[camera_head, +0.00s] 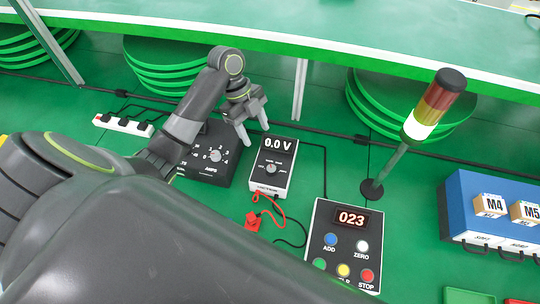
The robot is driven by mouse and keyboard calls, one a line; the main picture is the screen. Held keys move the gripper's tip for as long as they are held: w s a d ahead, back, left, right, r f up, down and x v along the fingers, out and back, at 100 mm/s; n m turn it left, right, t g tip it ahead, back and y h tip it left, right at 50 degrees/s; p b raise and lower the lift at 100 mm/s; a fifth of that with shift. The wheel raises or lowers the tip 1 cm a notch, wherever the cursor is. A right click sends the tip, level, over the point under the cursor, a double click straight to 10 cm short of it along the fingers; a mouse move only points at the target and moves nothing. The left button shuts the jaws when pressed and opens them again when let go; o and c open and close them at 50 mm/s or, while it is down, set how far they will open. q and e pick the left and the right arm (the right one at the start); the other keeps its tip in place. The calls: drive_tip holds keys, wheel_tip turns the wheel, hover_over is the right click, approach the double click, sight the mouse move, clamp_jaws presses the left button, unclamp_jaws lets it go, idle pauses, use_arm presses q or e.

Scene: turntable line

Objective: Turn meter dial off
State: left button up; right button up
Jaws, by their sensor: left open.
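The meter (284,178) is a small white-edged black box on the green surface, with a lit display reading 0.0 V. Its round dial (271,169) sits below the display with small labels around it. The dial's pointer direction is too small to tell. My left gripper (256,138) is open and empty, just behind and left of the meter's top edge, pointing down. It appears apart from the dial. My right gripper is not in view.
A black AMPS box (203,166) with a knob stands left of the meter, partly behind my arm. A red clip (252,222) and leads lie in front. A button panel (342,245) and a signal lamp post (390,168) stand to the right.

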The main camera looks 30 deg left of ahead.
use_arm(q)
drive_tip(key=b+x, duration=0.2)
drive_tip(key=x, duration=0.2)
drive_tip(key=b, duration=0.4)
hover_over(271, 168)
drive_tip(key=a, duration=0.2)
drive_tip(key=f, duration=0.5)
drive_tip(key=shift+w+a, duration=0.2)
drive_tip(key=shift+w, duration=0.05)
drive_tip(key=b+x, duration=0.1)
drive_tip(key=x, duration=0.3)
drive_tip(key=shift+d+f+b, duration=0.2)
drive_tip(key=shift+f+b, duration=0.1)
drive_tip(key=shift+f, duration=0.15)
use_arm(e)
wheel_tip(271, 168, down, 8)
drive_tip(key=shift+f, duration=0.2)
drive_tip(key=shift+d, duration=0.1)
